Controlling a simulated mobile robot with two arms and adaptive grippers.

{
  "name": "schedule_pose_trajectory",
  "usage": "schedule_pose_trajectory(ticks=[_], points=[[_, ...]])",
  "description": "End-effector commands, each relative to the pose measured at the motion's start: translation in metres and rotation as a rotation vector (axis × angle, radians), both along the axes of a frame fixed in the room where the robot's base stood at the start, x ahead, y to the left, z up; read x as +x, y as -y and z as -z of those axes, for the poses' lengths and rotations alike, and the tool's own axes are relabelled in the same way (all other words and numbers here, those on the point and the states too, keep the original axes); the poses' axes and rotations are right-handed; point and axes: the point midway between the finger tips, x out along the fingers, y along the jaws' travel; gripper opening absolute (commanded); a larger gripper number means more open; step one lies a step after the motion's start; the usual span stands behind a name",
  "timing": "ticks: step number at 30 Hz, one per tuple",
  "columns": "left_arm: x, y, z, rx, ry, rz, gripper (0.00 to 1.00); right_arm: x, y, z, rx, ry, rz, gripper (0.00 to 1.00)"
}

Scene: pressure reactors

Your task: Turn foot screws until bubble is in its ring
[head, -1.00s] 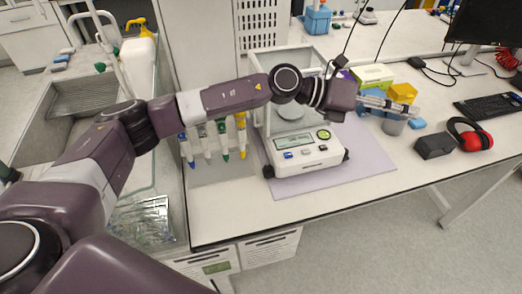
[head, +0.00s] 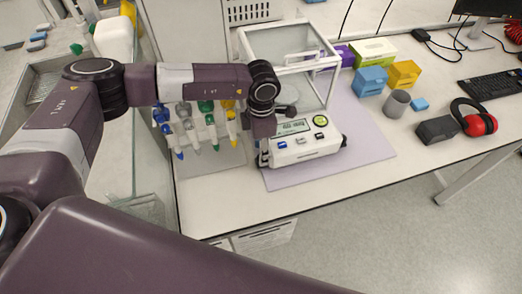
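The analytical balance (head: 305,150) is white, with a glass draft shield (head: 290,50), and stands on a lilac mat (head: 365,155). Its round green bubble level (head: 321,121) is on the front right of the top, too small to tell where the bubble lies. A dark right foot screw (head: 344,141) shows at the front right corner. The left foot screw is not clearly distinguishable from dark parts at the front left corner. My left gripper (head: 264,152) points down at that corner, mostly hidden by its wrist; its fingers cannot be made out. My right gripper is out of view.
Several pipettes (head: 205,125) hang just left of the balance, close under my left arm. A blue box (head: 370,80), yellow box (head: 404,73), grey cup (head: 396,103) and red earmuffs (head: 478,118) stand right. The table front right of the mat is clear.

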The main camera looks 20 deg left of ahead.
Motion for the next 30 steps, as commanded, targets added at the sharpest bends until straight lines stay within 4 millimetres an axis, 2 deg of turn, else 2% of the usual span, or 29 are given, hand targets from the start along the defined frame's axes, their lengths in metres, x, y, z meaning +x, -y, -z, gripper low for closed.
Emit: schedule_pose_trajectory(ticks=[1, 6, 16, 27, 30], points=[[-0.001, 0.0, 0.006, 0.002, -0.002, 0.0, 0.39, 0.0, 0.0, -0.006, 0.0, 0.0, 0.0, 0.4], [0.0, 0.0, 0.023, -0.001, -0.002, -0.001, 0.39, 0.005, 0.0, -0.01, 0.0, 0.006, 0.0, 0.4], [0.0, 0.0, 0.029, -0.001, 0.0, 0.0, 0.39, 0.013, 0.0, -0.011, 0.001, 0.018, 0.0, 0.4], [0.0, 0.0, 0.029, -0.002, 0.0, -0.001, 0.0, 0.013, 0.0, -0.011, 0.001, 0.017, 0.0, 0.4], [0.0, 0.001, 0.03, -0.002, 0.0, -0.014, 0.0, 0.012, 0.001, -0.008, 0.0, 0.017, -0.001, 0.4]])
